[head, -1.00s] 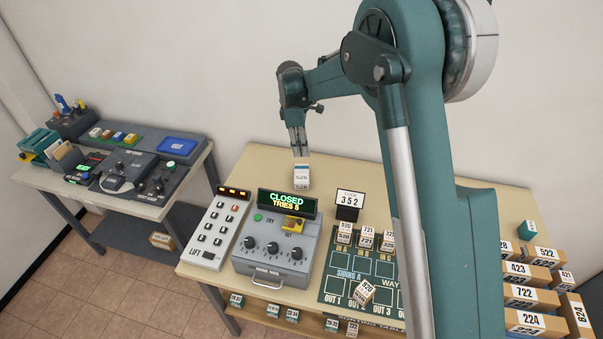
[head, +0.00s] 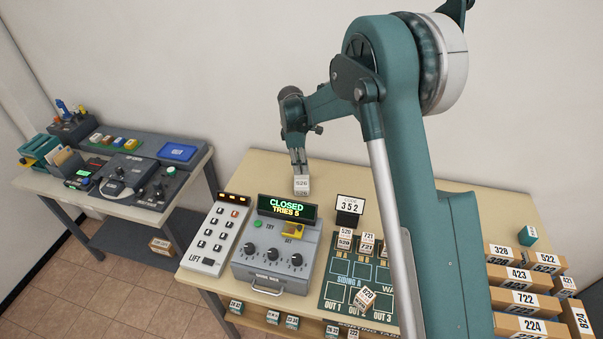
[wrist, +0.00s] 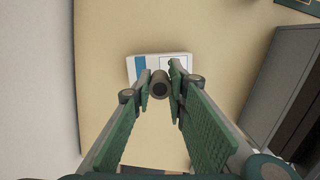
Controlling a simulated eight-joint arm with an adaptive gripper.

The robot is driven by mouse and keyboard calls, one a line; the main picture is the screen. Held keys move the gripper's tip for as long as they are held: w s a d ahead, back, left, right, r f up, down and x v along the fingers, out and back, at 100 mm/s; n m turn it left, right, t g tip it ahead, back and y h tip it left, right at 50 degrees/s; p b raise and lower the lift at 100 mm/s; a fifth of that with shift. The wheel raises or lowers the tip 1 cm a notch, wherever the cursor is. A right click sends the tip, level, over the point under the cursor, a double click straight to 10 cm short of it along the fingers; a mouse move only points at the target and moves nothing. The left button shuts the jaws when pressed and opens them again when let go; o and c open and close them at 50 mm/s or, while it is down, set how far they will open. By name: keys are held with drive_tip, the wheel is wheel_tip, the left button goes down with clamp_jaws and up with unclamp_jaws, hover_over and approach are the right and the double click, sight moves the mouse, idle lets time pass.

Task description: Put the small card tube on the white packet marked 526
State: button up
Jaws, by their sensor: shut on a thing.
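The white packet marked 526 (head: 302,186) lies on the table behind the panel with the CLOSED display. It also shows in the wrist view (wrist: 182,57), pale with a blue patch. My gripper (head: 299,166) points down, right at the packet. In the wrist view my gripper (wrist: 160,80) has its fingers shut on the small card tube (wrist: 159,84), seen end-on with a dark round opening. The tube is over the packet's near edge there; I cannot tell whether it touches the packet. The tube cannot be made out in the head view.
A grey control box (head: 271,258) and a white keypad (head: 213,238) stand in front of the packet. Numbered boxes (head: 522,298) are stacked at far right. Bare table lies around the packet's sides.

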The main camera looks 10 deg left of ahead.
drive_tip(key=shift+f, duration=1.8)
drive_tip(key=shift+f, duration=0.15)
drive_tip(key=o, duration=0.7)
drive_tip(key=shift+c, duration=0.2)
wheel_tip(320, 180, up, 12)
drive_tip(key=a, duration=0.1)
drive_tip(key=shift+s+a, duration=0.15)
drive_tip(key=shift+a, duration=0.05)
